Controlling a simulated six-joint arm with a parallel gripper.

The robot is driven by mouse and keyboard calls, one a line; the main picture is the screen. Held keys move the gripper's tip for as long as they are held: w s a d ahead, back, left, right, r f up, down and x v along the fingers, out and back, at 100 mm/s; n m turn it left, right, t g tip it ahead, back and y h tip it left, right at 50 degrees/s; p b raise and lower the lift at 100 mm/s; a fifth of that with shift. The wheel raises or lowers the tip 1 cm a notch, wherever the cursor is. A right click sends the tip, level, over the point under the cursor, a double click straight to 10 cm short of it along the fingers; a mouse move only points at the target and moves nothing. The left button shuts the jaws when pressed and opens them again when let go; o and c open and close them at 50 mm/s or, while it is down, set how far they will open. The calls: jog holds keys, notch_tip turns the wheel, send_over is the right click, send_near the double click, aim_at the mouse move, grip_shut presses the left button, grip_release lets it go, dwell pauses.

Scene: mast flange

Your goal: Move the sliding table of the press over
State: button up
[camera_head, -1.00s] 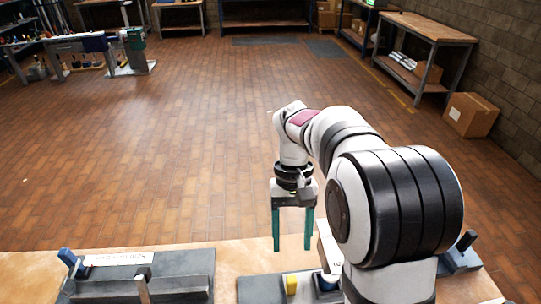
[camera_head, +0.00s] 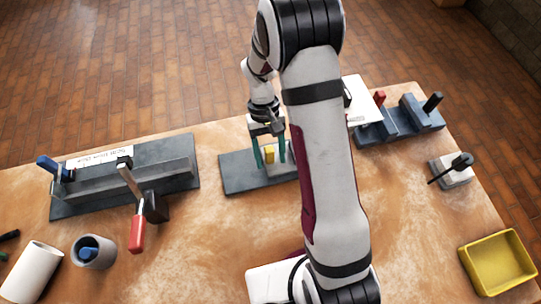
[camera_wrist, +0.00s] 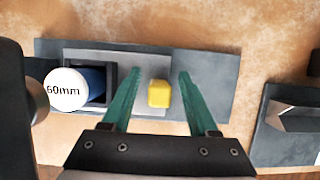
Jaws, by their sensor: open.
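The press shows in the wrist view as a dark base plate (camera_wrist: 215,75) with a lighter grey sliding table (camera_wrist: 150,65) on it. A yellow block (camera_wrist: 159,94) stands on the table and also shows in the head view (camera_head: 269,155). To the left is a dark square frame with a blue cylinder (camera_wrist: 95,82) and a white round face (camera_wrist: 66,90) marked "60mm". My gripper (camera_head: 270,162) is open, its green fingers pointing down on either side of the yellow block, with gaps to it in the wrist view. I cannot tell the fingertips' height. My arm hides the press's right part in the head view.
A fixture with a long bar (camera_head: 135,180) and a red-handled lever (camera_head: 137,232) stands left. A dark block fixture (camera_head: 400,122) is at the back right. A grey cup (camera_head: 95,252), a yellow tray (camera_head: 497,263) and a small lever switch (camera_head: 452,168) also lie on the bench.

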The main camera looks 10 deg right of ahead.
jog(key=shift+s+f, duration=0.15)
jog(key=shift+f, duration=0.25)
grip_shut()
dwell(1.2)
